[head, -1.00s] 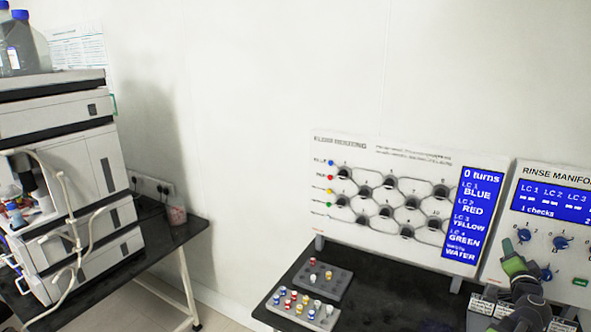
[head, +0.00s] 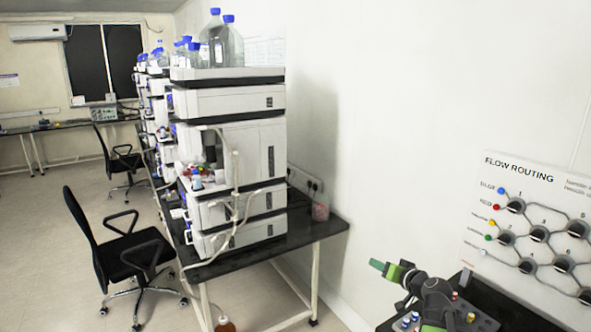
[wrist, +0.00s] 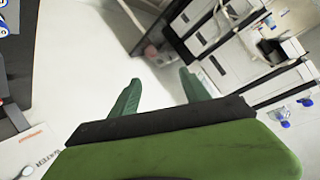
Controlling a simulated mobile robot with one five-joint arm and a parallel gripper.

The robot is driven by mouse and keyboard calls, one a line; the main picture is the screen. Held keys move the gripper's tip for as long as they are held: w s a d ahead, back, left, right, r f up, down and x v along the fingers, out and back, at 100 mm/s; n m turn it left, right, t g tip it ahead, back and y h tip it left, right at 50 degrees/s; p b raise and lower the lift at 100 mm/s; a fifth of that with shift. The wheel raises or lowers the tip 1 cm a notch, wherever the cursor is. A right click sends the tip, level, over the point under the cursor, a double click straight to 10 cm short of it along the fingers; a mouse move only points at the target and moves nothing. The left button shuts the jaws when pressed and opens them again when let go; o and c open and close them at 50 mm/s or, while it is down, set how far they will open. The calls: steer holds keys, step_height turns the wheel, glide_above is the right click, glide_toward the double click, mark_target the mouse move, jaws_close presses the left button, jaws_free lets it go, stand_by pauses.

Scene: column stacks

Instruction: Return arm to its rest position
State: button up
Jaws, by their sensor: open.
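My gripper (head: 381,267) shows at the lower right of the head view, raised over the end of the black bench, with its green fingers pointing left. In the wrist view my gripper (wrist: 158,95) has its two green fingers apart, with nothing between them. The arm is partly folded and stands in front of the tray area.
The flow routing board (head: 520,215) stands at the right. Trays with coloured vials (head: 408,320) lie below it, partly hidden by my arm. Stacked white instruments (head: 235,155) stand on a black table (head: 330,226). Black office chairs (head: 120,245) stand on open floor at left.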

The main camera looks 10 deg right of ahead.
steer(key=s+a+f+n+g+y, duration=0.1)
steer(key=s+a+f+n+g, duration=0.15)
steer(key=a, duration=0.55)
steer(key=s+a+f+n+g+y, duration=0.15)
steer(key=a+f, duration=0.25)
steer(key=a, duration=0.4)
steer(key=s+a+f+n+g, duration=0.1)
steer(key=a+f+n+g, duration=0.15)
steer(key=a, duration=0.65)
steer(key=s+d+f+m+g+h, duration=0.1)
steer(key=s+d+f+g+h, duration=0.1)
steer(key=s, duration=0.4)
steer(key=s+d+f+m+g+h, duration=0.1)
steer(key=s+d+f+g+h, duration=0.2)
steer(key=s+d+f+g, duration=0.1)
steer(key=s+g, duration=0.1)
steer(key=s, duration=0.1)
steer(key=shift+s+f+m+b, duration=0.35)
steer(key=shift+s+f+b, duration=0.05)
steer(key=shift+a, duration=0.1)
